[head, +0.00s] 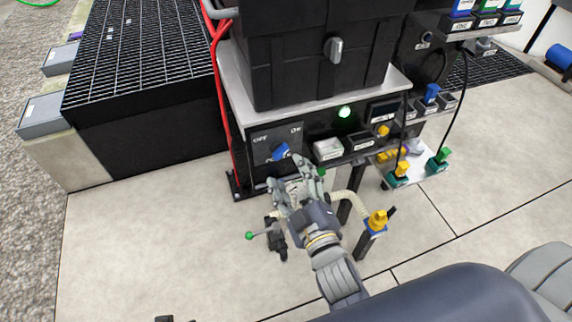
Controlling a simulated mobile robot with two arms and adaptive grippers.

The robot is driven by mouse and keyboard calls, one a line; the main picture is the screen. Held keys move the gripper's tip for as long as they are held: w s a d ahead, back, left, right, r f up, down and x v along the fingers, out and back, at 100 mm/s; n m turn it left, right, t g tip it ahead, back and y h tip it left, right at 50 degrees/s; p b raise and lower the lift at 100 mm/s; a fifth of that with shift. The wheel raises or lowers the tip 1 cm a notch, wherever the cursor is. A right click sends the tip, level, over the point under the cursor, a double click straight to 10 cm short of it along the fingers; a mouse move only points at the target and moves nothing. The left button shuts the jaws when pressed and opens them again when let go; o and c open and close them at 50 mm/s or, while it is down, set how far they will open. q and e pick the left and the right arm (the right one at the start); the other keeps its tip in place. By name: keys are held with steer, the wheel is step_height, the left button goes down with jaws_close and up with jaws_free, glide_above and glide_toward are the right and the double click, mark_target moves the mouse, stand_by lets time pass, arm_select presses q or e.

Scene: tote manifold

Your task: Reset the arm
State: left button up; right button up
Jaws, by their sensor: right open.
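My right gripper (294,178) reaches up from the lower right, its fingers spread and empty. Its fingertips are just below and in front of the blue switch handle (279,153) on the black panel marked OFF and ON. I cannot tell whether they touch the panel. The blue handle is tilted, its upper end toward ON. The gripper hides part of the panel's lower edge. My right arm crosses the bottom right. My left gripper does not show.
A black tote (310,50) stands on the grey shelf above the panel, near a lit green lamp (344,112). A green-tipped lever (249,236) and a yellow-topped valve (377,220) flank my wrist. A red hose runs down the left. Floor (150,240) is clear at left.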

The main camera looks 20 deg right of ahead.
steer(key=shift+s, duration=0.55)
steer(key=s+d+f+m+g+h, duration=0.15)
steer(key=f+g, duration=0.25)
steer(key=f, duration=0.4)
steer(key=s+d+f+m+g+y, duration=0.1)
steer(key=s+d+f+m+g, duration=0.15)
steer(key=f, duration=0.65)
steer(key=s+d+f+m+g+p, duration=0.25)
steer(key=s+f+g+p, duration=0.5)
steer(key=s+f, duration=0.8)
arm_select(q)
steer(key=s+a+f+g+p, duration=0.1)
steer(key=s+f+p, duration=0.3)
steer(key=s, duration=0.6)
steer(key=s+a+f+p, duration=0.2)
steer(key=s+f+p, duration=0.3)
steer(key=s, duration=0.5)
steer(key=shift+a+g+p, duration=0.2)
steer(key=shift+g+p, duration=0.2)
steer(key=shift+p, duration=0.75)
arm_select(e)
steer(key=s+d+f+g, duration=0.1)
steer(key=s+f, duration=0.1)
steer(key=s, duration=0.6)
steer(key=s+d+f+g, duration=0.1)
steer(key=s+f+g, duration=0.1)
steer(key=s, duration=0.6)
steer(key=shift+s+d+f, duration=0.15)
steer(key=shift+s+f, duration=0.1)
steer(key=shift+f, duration=0.1)
